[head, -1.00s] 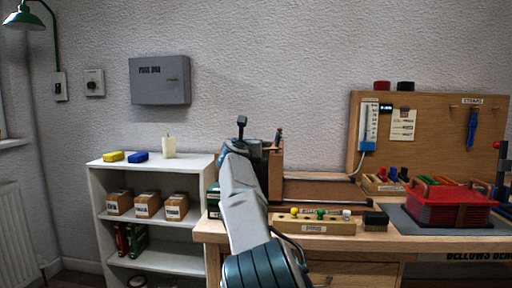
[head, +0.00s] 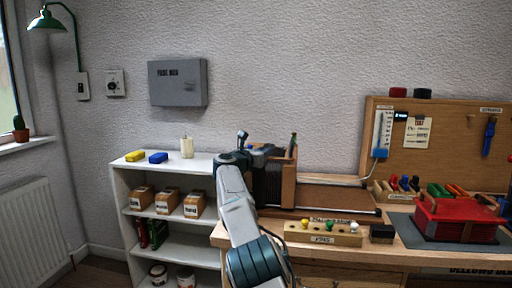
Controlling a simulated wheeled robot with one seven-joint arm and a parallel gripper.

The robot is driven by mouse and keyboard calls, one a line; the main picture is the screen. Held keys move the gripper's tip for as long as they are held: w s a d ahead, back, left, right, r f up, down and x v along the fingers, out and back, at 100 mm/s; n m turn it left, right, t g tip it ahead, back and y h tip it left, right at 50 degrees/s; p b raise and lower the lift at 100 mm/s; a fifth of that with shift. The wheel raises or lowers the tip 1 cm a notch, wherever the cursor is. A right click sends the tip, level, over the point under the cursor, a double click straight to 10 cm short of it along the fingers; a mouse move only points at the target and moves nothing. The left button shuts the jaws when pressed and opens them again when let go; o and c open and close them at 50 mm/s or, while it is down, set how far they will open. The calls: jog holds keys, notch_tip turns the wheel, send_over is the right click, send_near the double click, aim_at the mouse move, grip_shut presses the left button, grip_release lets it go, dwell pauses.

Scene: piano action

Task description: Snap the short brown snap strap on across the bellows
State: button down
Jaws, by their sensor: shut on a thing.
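The short brown snap strap cannot be made out. My arm rises from the bottom of the head view to a dark joint beside the wooden box at the bench's left end. My gripper's jaws are hidden behind the arm, so neither they nor anything in them shows. The arm stands well left of the bellows.
A wooden peg block (head: 323,239) and a small dark block (head: 382,234) stand at the bench's front edge. A wooden box (head: 289,180) stands behind my arm. A pegboard (head: 450,155) with a hanging blue strap (head: 489,137) stands behind. White shelves (head: 130,165) are at left.

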jog(key=shift+f, duration=0.1)
dwell(0.4)
jog(key=c, duration=1.4)
grip_release()
jog(key=shift+w+d, duration=0.1)
jog(key=shift+s+a+b, duration=0.35)
jog(key=shift+s+a, duration=0.1)
jog(key=shift+a, duration=0.05)
jog(key=b+v, duration=0.3)
jog(key=v, duration=0.9)
jog(key=shift+s+a, duration=0.25)
